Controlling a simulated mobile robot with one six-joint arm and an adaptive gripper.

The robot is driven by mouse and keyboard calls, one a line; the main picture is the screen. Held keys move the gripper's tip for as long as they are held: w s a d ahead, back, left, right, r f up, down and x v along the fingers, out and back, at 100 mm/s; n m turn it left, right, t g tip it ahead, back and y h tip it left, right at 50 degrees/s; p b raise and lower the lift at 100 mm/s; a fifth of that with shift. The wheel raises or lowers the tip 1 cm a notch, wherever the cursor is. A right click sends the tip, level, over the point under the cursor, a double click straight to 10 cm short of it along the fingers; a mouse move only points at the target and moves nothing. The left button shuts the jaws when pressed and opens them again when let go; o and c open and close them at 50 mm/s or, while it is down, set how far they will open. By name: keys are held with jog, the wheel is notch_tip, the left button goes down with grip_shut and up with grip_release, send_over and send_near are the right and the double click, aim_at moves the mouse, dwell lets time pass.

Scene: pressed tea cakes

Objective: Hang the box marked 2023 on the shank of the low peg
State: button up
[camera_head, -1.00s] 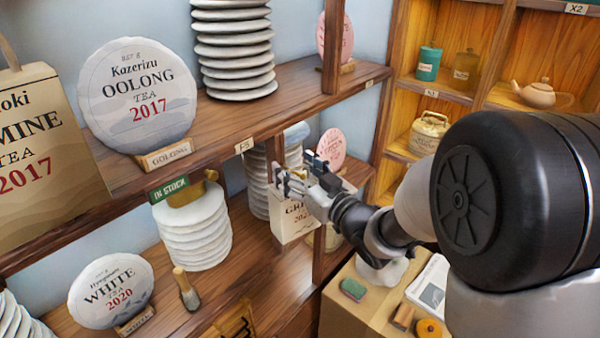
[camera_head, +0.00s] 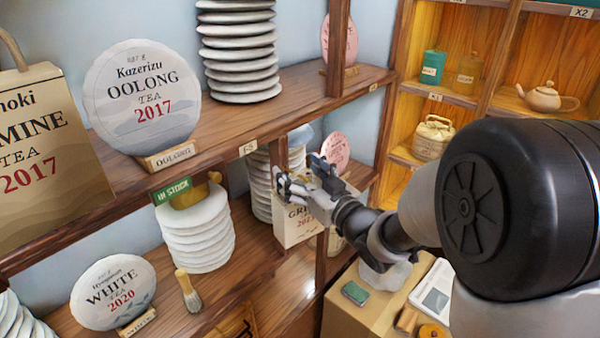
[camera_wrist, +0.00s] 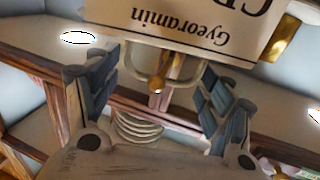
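The cream box (camera_head: 297,226) with dark lettering and a red year, whose last digit is too small to read surely, hangs upright at the shelf post in the head view. In the wrist view the box (camera_wrist: 185,28) appears upside down, with the word Gyeoramin. Its pale loop handle (camera_wrist: 136,78) frames a small brass peg knob (camera_wrist: 156,88); whether the handle rests on the shank behind is hidden. My gripper (camera_head: 302,188) is just above the box. In the wrist view my gripper (camera_wrist: 150,80) has its fingers spread on both sides of the handle, apart from it.
A second brass piece (camera_wrist: 284,38) shows beside the box. Stacked white tea cakes (camera_head: 196,228) and a brush (camera_head: 187,290) stand to the left. The wooden shelf post (camera_head: 321,258) is close to the box. A counter with a green block (camera_head: 355,293) lies below right.

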jog(key=shift+o, duration=0.7)
jog(key=shift+f, duration=0.1)
jog(key=s+d+f+m+g+h+b, duration=0.1)
jog(key=s+d+m+h, duration=0.1)
jog(key=s+d+h, duration=0.6)
jog(key=s+d+f+m+g+h+b, duration=0.1)
jog(key=s+d+m+h, duration=0.3)
jog(key=d, duration=0.8)
jog(key=s+a+f+g, duration=0.1)
jog(key=s+g, duration=0.3)
jog(key=s, duration=0.7)
jog(key=s+a+f+m+g+y, duration=0.1)
jog(key=s+f+g, duration=0.2)
jog(key=s, duration=0.8)
jog(key=shift+s+a+g+b, duration=0.15)
jog(key=shift+s+g+b, duration=0.2)
jog(key=shift+g, duration=0.05)
